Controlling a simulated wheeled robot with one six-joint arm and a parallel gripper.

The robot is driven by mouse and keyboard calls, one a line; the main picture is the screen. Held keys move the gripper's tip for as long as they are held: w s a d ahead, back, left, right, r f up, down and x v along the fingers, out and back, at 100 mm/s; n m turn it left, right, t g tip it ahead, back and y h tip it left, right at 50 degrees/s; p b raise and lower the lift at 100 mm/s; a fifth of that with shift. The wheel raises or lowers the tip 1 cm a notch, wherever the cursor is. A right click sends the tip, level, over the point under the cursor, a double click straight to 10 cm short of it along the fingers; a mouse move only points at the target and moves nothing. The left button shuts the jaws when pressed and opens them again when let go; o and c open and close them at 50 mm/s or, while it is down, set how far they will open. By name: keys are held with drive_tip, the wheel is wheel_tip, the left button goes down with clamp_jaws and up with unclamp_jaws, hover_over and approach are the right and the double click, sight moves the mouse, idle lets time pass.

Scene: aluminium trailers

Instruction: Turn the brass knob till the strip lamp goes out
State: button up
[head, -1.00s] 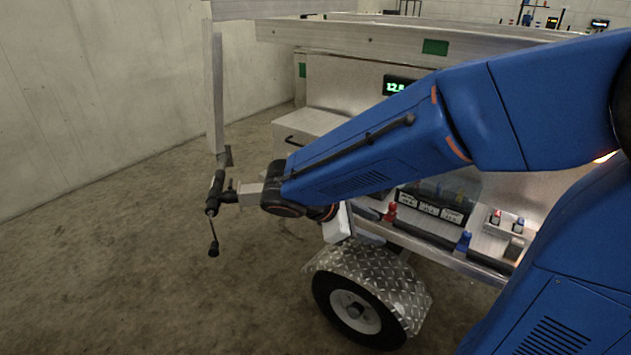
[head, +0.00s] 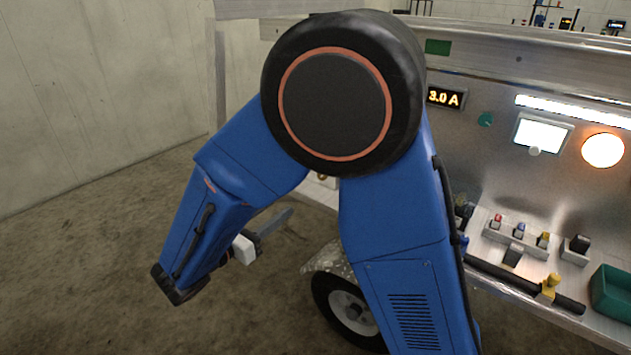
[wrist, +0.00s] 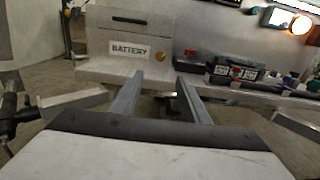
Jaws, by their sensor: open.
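The strip lamp (head: 570,108) is a long white bar along the top of the trailer's metal panel in the head view, and it is lit. In the head view one grey finger (head: 272,222) shows beside my arm, which hides part of the panel and the deck.
The battery box (wrist: 130,48) stands on the deck ahead. An amber display (head: 445,97) reads 3.0 A. A round orange lamp (head: 602,150) and a white lit panel (head: 541,133) glow. Switches (head: 519,230) and a green bin (head: 612,292) sit right. Floor at left is clear.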

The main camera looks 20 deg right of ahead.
drive_tip(key=x, duration=1.7)
drive_tip(key=c, duration=1.1)
